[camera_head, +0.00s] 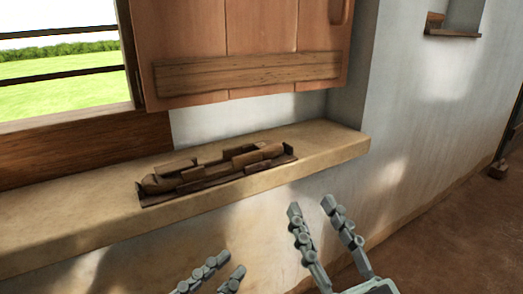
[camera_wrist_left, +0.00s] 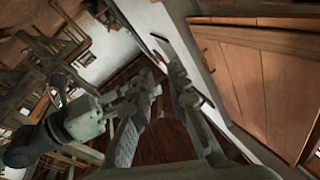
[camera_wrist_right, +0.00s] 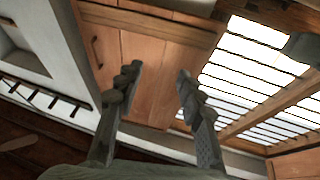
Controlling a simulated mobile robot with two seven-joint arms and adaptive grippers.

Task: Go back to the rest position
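My left gripper (camera_head: 230,264) shows at the bottom edge of the head view, in front of the sill, with its two fingers apart. In the left wrist view (camera_wrist_left: 164,72) its fingers also stand apart with nothing between them. My right gripper (camera_head: 312,206) is to the right of it, in front of the pale wall below the sill. Its fingers are spread and empty, also in the right wrist view (camera_wrist_right: 158,72). Neither gripper touches anything that I can see.
A stone sill (camera_head: 333,146) runs below the window and a wooden shutter (camera_head: 275,32). A dark tray (camera_head: 150,199) with several brown wooden pieces lies on it. A small wall shelf (camera_head: 452,32) is at upper right. Open floor (camera_head: 450,225) lies at right.

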